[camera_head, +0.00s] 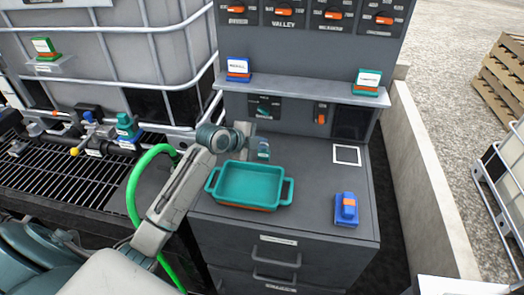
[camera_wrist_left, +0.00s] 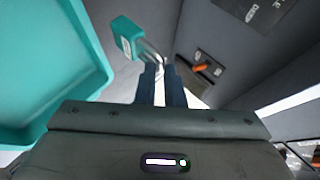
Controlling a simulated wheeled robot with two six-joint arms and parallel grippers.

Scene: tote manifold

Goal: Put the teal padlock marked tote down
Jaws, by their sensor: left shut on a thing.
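My left gripper (camera_head: 250,133) is shut on the shackle of the teal padlock (camera_head: 263,150). In the left wrist view, the padlock body (camera_wrist_left: 127,37) sticks out beyond the fingertips (camera_wrist_left: 161,70), and its pale label is partly visible but unreadable. The grip is above the back of the counter, behind the teal tray (camera_head: 209,199). The tray has two side handles and an orange lower edge; its wall also shows at the left of the wrist view (camera_wrist_left: 95,45). I cannot tell whether the padlock touches any surface. My right gripper is not in view.
A white-outlined square (camera_head: 347,155) lies on the counter (camera_head: 312,195), back right. A blue padlock-like block (camera_head: 346,212) stands at front right. A shelf (camera_head: 305,91) with blue and teal label holders overhangs the back. A green hose (camera_head: 132,190) curves beside my left arm.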

